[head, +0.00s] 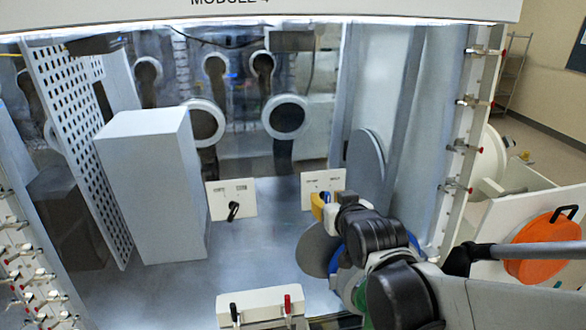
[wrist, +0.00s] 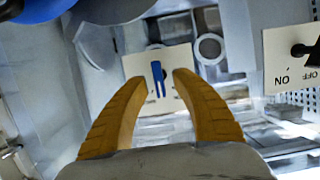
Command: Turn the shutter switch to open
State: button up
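The shutter switch is a blue handle (wrist: 157,76) on a white panel (wrist: 133,65). In the head view its panel (head: 310,180) carries small lettering too small to read surely, and the handle is partly hidden by my gripper. My gripper (wrist: 160,82) is open, with two curved yellow fingers. In the wrist view the blue handle shows between the fingertips, with a gap on each side. I cannot tell how far it reaches between them. My gripper (head: 322,207) is close in front of the panel in the head view.
A second white panel (head: 221,192) with a black knob (head: 233,210) stands to the left; its ON/OFF lettering shows in the wrist view (wrist: 280,60). A tall white box (head: 150,180) and perforated sheet (head: 75,120) stand further left. A toggle box (head: 260,301) sits in front. The middle floor is clear.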

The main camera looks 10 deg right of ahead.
jog(key=shift+c, duration=0.5)
grip_shut()
jog(key=n, duration=0.1)
jog(key=n+h+b, duration=0.1)
jog(key=shift+a+f+n, duration=0.1)
jog(key=shift+a+n, duration=0.15)
jog(key=shift+n, duration=0.15)
jog(key=shift+a+n+h+b, duration=0.1)
jog(key=shift+n+h+b, duration=0.5)
jog(key=shift+n+b, duration=0.5)
jog(key=shift+n, duration=0.4)
jog(key=shift+o, duration=0.5)
grip_release()
jog(key=shift+s, duration=0.1)
